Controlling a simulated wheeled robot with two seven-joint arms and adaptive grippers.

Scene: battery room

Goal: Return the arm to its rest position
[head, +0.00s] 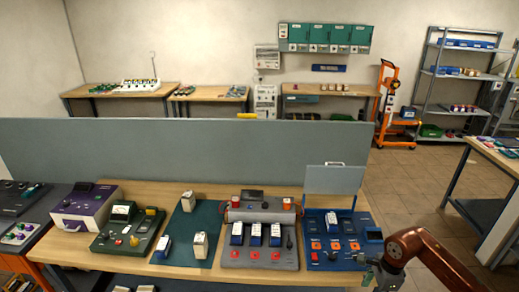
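My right arm comes in from the lower right with a copper-brown link. Its dark gripper (372,271) is at the front right corner of the workbench, just in front of the blue device (345,259). The gripper is small and dark here, so I cannot tell whether its fingers are open or shut, or whether it touches the device. I see no object in it. My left arm and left gripper are not in view.
The wooden workbench (270,195) holds a grey-red charger (262,253) with several cells, a green mat (188,222), a green meter (122,240) and a purple meter (84,208). A grey partition (190,150) stands behind. Open floor (405,180) lies right of the bench.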

